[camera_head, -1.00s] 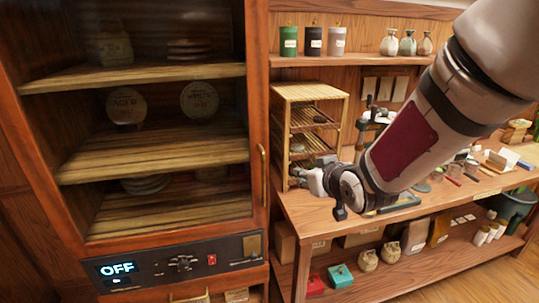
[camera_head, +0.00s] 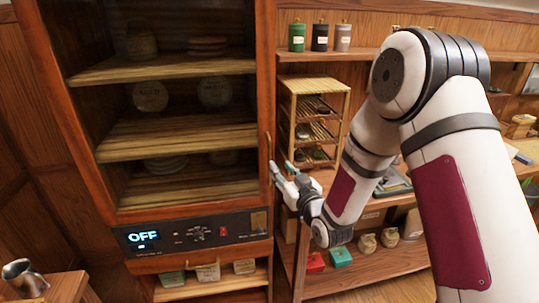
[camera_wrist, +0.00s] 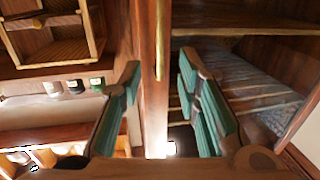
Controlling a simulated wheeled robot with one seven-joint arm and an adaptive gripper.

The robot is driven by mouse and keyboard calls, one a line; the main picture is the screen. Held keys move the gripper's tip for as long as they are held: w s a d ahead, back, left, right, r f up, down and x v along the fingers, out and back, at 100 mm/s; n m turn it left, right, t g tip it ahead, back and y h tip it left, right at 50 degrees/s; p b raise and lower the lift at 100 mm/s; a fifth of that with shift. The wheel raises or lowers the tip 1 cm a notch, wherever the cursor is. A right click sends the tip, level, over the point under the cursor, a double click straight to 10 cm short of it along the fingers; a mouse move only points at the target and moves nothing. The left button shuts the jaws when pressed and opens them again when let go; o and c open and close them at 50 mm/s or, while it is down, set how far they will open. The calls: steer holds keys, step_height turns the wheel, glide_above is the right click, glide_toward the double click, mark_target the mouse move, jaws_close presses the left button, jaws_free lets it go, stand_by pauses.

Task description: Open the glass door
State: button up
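The glass door (camera_head: 265,80) is the wood-framed front of a tall cabinet on the left, and it looks shut. Its thin vertical brass handle (camera_head: 269,150) is on the right side of the frame. My gripper (camera_head: 281,169) is beside the lower end of the handle, with teal finger pads. In the wrist view, my gripper (camera_wrist: 161,85) is open, its fingers on either side of the door's edge strip. The handle (camera_wrist: 160,38) shows between and just beyond the fingertips. I cannot tell whether the fingers touch anything.
Inside the cabinet are shelves with round tea cakes (camera_head: 150,96). A control panel (camera_head: 195,233) below reads OFF. A slatted wooden rack (camera_head: 315,120) stands on the workbench to the right, near my arm. A metal jug (camera_head: 24,278) is at lower left.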

mark_target(270, 155)
steer(key=x, duration=0.9)
steer(key=shift+w+a, duration=0.25)
steer(key=shift+w, duration=0.1)
jaws_close()
